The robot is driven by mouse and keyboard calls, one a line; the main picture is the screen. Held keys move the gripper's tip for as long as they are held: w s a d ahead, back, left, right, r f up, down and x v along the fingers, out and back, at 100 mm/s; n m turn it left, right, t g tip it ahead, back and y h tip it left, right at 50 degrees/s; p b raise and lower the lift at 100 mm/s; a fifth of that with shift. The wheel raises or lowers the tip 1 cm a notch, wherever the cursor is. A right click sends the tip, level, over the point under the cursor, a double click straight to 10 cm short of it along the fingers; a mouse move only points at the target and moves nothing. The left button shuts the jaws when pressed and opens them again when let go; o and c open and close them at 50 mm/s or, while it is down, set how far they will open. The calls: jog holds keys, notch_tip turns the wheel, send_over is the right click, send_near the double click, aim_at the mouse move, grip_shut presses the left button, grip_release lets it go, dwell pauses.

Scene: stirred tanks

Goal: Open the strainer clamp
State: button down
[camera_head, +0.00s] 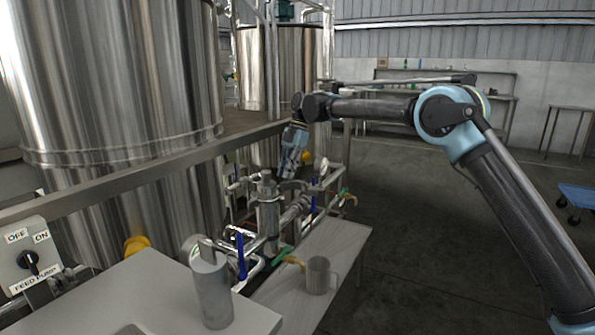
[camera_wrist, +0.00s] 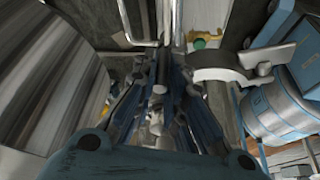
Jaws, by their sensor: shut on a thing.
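The strainer (camera_head: 268,215) is an upright metal body in the pipework between the large tank and the grey table. My gripper (camera_head: 287,175) points down just behind and right of the strainer's top in the head view. In the wrist view, my gripper's fingers (camera_wrist: 157,105) are close together around a small metal part (camera_wrist: 155,122). This part seems to be the strainer clamp, but the fingers hide most of it. I cannot tell from the frames how far the clamp is open.
A large steel tank (camera_head: 110,80) stands at left and another tank (camera_head: 280,65) behind. Blue-handled valves (camera_head: 240,255) and pipes crowd the strainer.

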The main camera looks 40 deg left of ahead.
jog(key=shift+s, duration=0.1)
dwell(0.4)
jog(key=c, duration=1.9)
grip_release()
jog(key=v, duration=1.2)
